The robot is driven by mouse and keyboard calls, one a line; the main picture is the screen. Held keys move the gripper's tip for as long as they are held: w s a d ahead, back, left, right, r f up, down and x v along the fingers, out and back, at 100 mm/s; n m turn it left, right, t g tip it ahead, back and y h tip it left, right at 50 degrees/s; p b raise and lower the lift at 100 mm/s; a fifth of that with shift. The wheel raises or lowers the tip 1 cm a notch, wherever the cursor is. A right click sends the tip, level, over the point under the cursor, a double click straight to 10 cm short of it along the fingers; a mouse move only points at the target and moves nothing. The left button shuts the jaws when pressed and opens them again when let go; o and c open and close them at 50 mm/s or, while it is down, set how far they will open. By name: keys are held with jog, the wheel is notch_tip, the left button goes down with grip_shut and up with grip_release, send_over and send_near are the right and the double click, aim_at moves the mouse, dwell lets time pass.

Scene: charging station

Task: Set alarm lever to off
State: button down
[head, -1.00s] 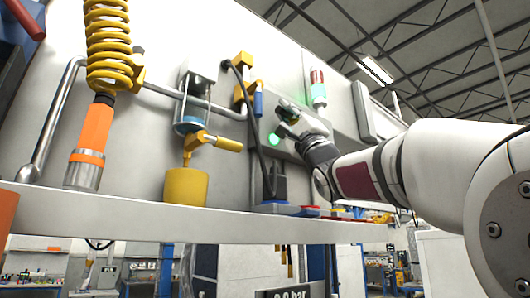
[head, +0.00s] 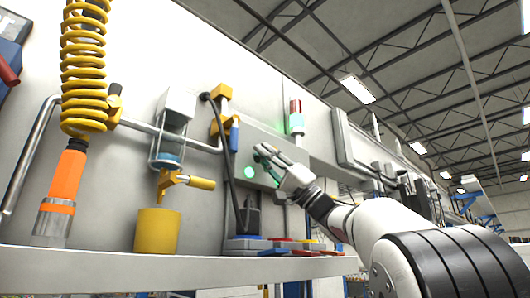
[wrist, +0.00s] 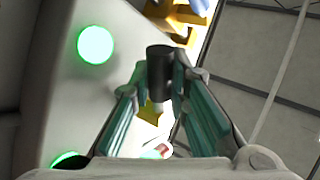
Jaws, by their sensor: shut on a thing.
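The alarm lever shows in the wrist view as a short black cylindrical handle (wrist: 160,72) between my fingertips. Its base and its pivot are hidden, so I cannot tell its set position. My gripper (wrist: 161,78) is shut on this handle, with a teal-padded finger on each side. In the head view my gripper (head: 264,156) is at the grey wall panel, just above and right of a round green light (head: 249,172). The lever itself is hard to make out there. The green light glows at upper left in the wrist view (wrist: 95,44).
A second green glow (wrist: 68,161) sits at the wrist view's lower left. A red-and-white signal lamp (head: 296,117) stands right of my gripper. A black cable (head: 226,140) hangs to its left. Below is a white shelf (head: 150,268) with a yellow cup (head: 157,231).

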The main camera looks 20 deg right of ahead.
dwell(0.3)
jog(key=c, duration=1.5)
grip_release()
jog(key=shift+f, duration=0.1)
jog(key=v, duration=1.2)
